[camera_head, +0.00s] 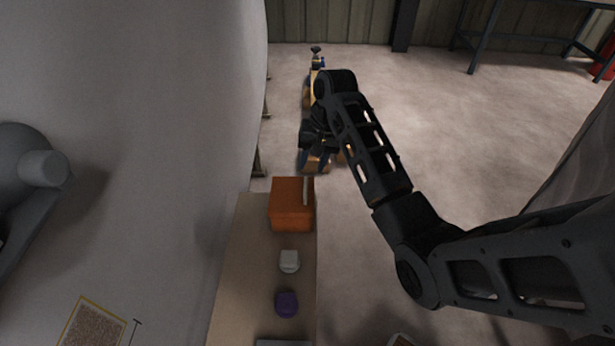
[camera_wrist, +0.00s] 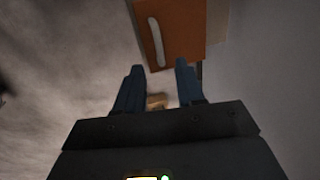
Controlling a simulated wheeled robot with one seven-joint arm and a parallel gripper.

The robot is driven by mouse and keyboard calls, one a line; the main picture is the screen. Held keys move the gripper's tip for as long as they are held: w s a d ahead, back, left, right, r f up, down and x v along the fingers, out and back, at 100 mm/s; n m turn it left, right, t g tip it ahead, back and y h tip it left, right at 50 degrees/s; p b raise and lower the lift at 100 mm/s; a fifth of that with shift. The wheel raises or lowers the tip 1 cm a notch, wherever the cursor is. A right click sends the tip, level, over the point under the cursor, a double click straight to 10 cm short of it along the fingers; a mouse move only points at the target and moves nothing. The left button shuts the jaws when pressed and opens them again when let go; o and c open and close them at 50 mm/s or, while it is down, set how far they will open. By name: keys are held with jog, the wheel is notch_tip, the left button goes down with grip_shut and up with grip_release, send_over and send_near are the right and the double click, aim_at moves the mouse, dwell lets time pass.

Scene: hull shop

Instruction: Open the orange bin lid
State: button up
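The orange bin (camera_head: 290,208) is a box standing at the far end of a narrow bench, with its lid looking closed. A pale bar-shaped handle (camera_head: 306,190) runs along its right part. In the wrist view the orange bin (camera_wrist: 188,30) is at the top, with the white handle (camera_wrist: 156,42) on it. My gripper (camera_head: 314,162) is just beyond the bin's far edge in the head view. Its two blue-grey fingers (camera_wrist: 160,84) are apart, with nothing between them. They do not appear to touch the handle.
The narrow bench (camera_head: 243,270) runs along the grey hull wall. A light grey piece (camera_head: 289,261) and a purple piece (camera_head: 286,303) sit on it nearer than the bin. Open concrete floor (camera_head: 440,110) lies to the right, with a metal-legged table (camera_head: 480,38) at the back.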

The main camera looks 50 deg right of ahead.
aim_at(306, 185)
jog(key=x, duration=0.7)
jog(key=shift+d+f, duration=0.15)
jog(key=shift+f, duration=0.05)
grip_shut()
dwell(1.4)
